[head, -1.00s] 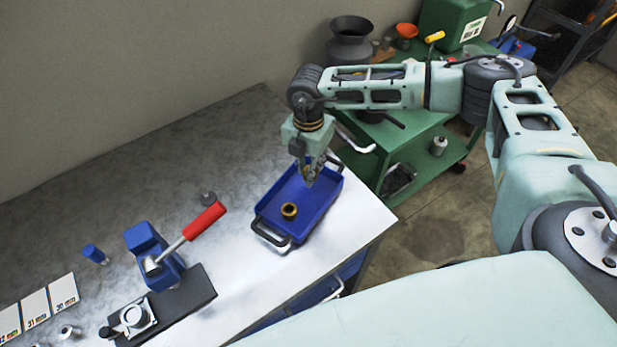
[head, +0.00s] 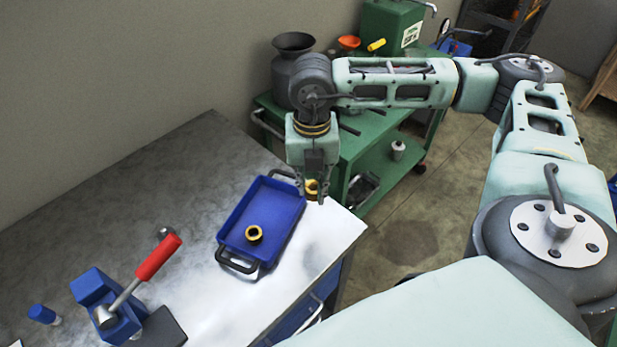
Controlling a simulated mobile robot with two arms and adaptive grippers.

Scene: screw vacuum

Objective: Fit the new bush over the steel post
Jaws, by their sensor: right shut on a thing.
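My right gripper (head: 311,196) points down and is shut on a brass-coloured bush (head: 312,187), partly hidden between the fingers. It is just right of the far end of the blue tray (head: 233,222), near the bench's right edge. Its exact height above the bench is hard to tell. I cannot make out the steel post for certain; a small grey metal piece (head: 164,233) stands behind the red handle. My left gripper is not in view.
A blue clamp block (head: 95,287) with a red handle (head: 158,257) stands at the lower left, a small blue cylinder (head: 41,314) beside it. A green cart (head: 368,160) stands beyond the bench. The grey bench top (head: 130,185) is clear at the back left.

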